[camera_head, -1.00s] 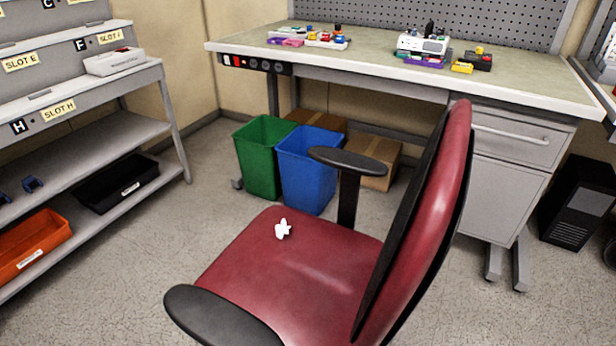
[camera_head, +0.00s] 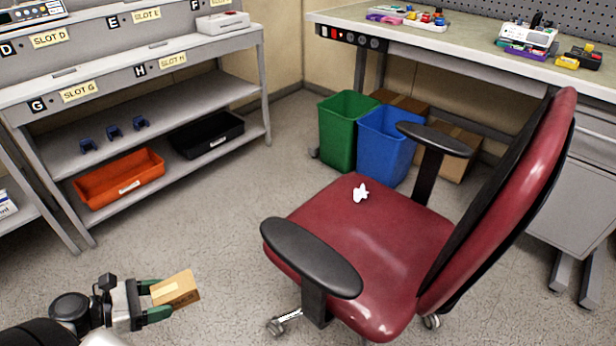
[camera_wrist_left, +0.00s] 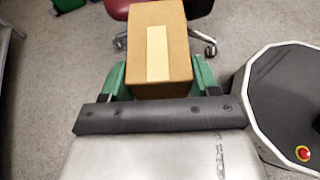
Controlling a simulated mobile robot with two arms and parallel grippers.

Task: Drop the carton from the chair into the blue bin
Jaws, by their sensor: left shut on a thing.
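The small brown carton (camera_head: 177,290) with a pale tape strip is between the green fingers of my left gripper (camera_head: 150,300), at the lower left of the head view. In the left wrist view the carton (camera_wrist_left: 172,45) fills the space between both fingers of the left gripper (camera_wrist_left: 160,80), which is shut on it. The chair (camera_head: 365,230) is red with black armrests, to the right of the gripper. The blue bin (camera_head: 385,148) stands behind the chair, beside the green bin, and looks open at the top. My right gripper is not in view.
A green bin (camera_head: 345,130) touches or nearly touches the blue bin's left side. A white crumpled thing (camera_head: 360,192) lies on the chair seat. Shelves with an orange tray (camera_head: 120,178) stand at left; a workbench (camera_head: 450,52) is behind the bins. Floor between shelves and chair is clear.

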